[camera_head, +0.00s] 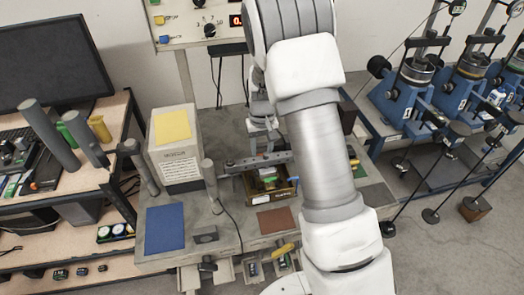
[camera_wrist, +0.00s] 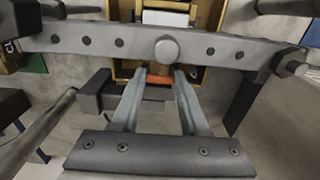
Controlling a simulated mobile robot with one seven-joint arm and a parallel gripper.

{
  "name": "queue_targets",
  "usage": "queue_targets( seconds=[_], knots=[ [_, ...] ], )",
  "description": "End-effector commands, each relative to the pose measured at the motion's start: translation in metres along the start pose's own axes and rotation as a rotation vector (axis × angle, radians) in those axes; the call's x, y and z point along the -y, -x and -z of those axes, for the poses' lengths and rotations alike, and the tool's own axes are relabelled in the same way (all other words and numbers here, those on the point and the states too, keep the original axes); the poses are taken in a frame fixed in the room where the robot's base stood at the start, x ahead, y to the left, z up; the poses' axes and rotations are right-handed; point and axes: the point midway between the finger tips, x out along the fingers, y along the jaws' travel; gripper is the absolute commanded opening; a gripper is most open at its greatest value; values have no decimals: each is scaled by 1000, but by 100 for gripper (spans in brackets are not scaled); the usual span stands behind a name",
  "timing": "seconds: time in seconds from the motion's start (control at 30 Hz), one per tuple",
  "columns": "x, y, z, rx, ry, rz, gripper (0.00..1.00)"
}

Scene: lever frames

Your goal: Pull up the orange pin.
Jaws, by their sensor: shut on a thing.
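In the wrist view, my gripper (camera_wrist: 160,72) reaches under a grey bar with a row of holes (camera_wrist: 220,50). Its two fingers are closed on the orange pin (camera_wrist: 157,80), which shows as a short orange piece between the fingertips. The pin's lower part is hidden. In the head view, my gripper (camera_head: 262,124) is just behind the same grey bar (camera_head: 258,162), above the bench. The orange pin cannot be made out there.
A wooden tray (camera_head: 284,194) with small coloured parts sits under the bar. A grey post (camera_head: 211,180) stands left of it, and a box with a yellow top (camera_head: 176,165) further left. Blue lever machines (camera_head: 402,95) stand at right.

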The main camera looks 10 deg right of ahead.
Motion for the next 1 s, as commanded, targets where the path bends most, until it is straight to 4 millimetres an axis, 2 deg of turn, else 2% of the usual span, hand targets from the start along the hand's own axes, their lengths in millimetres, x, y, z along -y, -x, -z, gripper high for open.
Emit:
queue_targets(
  seconds=[0.63,0.83,1.0],
  knots=[
    [0,1,0,-1,0,0,0],
    [0,17,1,-3,0,0,0],
    [0,18,1,-3,0,0,0]
  ],
)
